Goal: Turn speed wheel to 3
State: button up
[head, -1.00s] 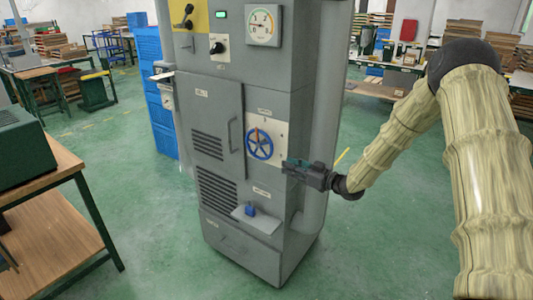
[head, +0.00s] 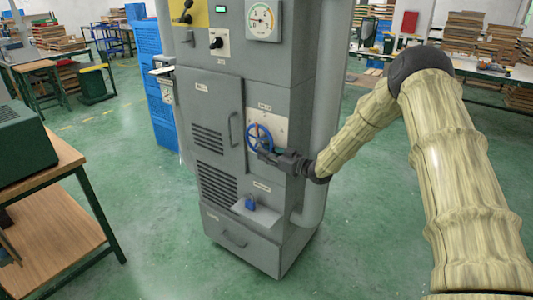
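The blue speed wheel (head: 252,141) sits on a pale plate (head: 283,127) on the front of the grey cabinet. A small orange mark (head: 254,132) shows at its upper part. My gripper (head: 262,153) is at the lower right of the wheel, its fingers overlapping the rim in the head view. Whether the fingers touch or grip the rim is too small to tell. The gripper hides the wheel's lower right part. Numbers on the plate are not readable.
The grey cabinet (head: 219,105) has a gauge (head: 261,20), a black knob (head: 216,43) and a door handle (head: 232,128) nearby. A small shelf (head: 262,217) with a blue block (head: 250,203) juts out below the wheel. A wooden table (head: 58,165) stands at left.

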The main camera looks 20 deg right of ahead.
grip_shut()
jog(key=shift+f+b, duration=0.2)
jog(key=shift+b, duration=0.3)
jog(key=shift+w+r+b, duration=0.1)
jog(key=shift+b, duration=0.25)
grip_release()
